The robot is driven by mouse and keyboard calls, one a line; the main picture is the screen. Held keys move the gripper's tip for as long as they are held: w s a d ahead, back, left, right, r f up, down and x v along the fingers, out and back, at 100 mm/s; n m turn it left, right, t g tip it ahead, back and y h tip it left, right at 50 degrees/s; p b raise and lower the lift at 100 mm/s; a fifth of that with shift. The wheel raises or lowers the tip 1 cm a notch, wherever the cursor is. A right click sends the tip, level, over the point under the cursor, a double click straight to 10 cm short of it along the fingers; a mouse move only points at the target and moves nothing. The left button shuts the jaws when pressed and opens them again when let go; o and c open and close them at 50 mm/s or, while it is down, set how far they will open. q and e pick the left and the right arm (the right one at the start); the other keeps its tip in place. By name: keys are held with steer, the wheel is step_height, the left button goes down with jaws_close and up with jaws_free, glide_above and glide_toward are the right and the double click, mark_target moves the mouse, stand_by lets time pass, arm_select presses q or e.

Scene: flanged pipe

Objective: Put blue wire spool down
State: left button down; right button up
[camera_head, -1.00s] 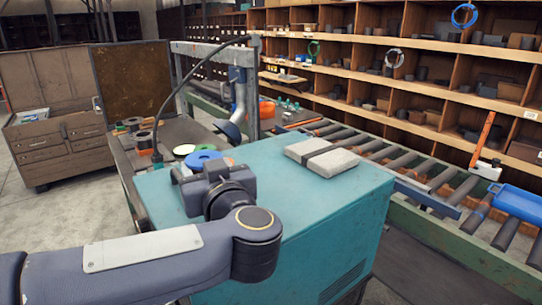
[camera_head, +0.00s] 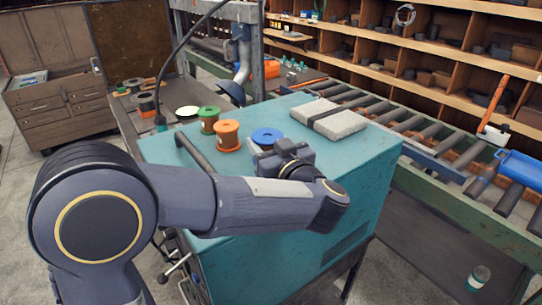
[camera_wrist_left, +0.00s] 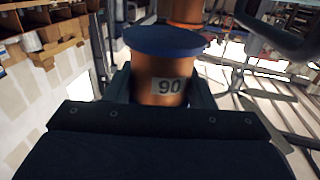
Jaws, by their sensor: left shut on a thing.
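The blue wire spool (camera_head: 267,136) shows at the teal cabinet top in the head view, its blue flange upward. My left gripper (camera_head: 270,149) is shut on it from the near side and hides its lower part. I cannot tell whether the spool touches the cabinet top. In the left wrist view the spool's blue flange (camera_wrist_left: 165,41) and copper-coloured body with a "90" label (camera_wrist_left: 168,86) sit between my fingers. My right gripper is not in view.
An orange spool (camera_head: 227,136) and a green spool (camera_head: 208,119) stand left of the blue one on the teal cabinet (camera_head: 345,165). A strapped grey block (camera_head: 328,119) lies behind right. A dark bar (camera_head: 195,154) edges the left side. A roller conveyor (camera_head: 420,130) runs at right.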

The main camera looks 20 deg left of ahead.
arm_select(q)
steer(key=f, duration=0.3)
steer(key=shift+w+d+f, duration=0.15)
steer(key=shift+w+d, duration=0.15)
steer(key=shift+f, duration=0.25)
steer(key=shift+f, duration=0.2)
steer(key=c, duration=0.6)
jaws_free()
steer(key=shift+f, duration=0.1)
steer(key=shift+r, duration=0.25)
steer(key=b+v, duration=0.2)
steer(key=v, duration=1)
steer(key=shift+s, duration=0.1)
